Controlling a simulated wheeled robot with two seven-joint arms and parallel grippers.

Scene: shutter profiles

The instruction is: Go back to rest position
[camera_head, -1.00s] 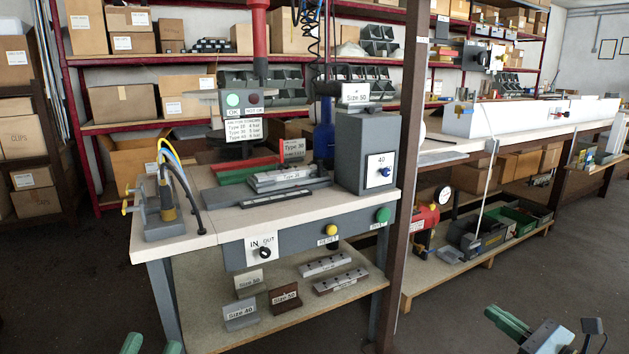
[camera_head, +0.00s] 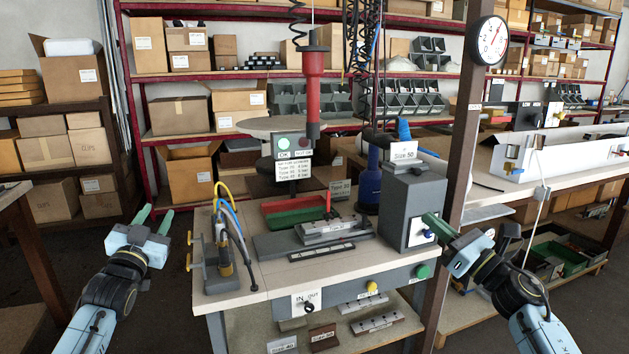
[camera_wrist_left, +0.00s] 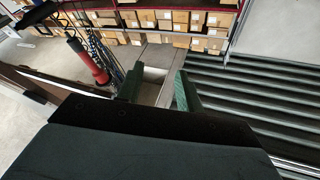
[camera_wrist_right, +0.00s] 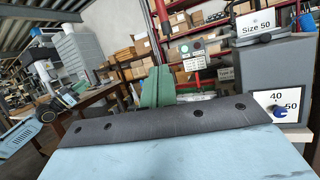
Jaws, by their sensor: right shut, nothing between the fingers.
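My left gripper (camera_head: 156,214) is at the left of the head view, in the air left of the workbench. Its two green fingers are apart with nothing between them; they also show apart in the left wrist view (camera_wrist_left: 160,92). My right gripper (camera_head: 430,219) is in front of the grey box (camera_head: 408,205) with the "Size 50" block (camera_head: 404,151) on top. In the head view its fingertips overlap the dial area of the box. In the right wrist view its green fingers (camera_wrist_right: 158,84) are together and empty, apart from the dial plate (camera_wrist_right: 281,106) with its blue knob.
The workbench (camera_head: 268,279) carries a hose fixture (camera_head: 218,265), stacked metal profiles (camera_head: 333,229) and a red-green tray (camera_head: 296,211). A brown post (camera_head: 460,130) stands right of the box. A red tool (camera_head: 313,80) hangs above. Open floor lies left of the bench.

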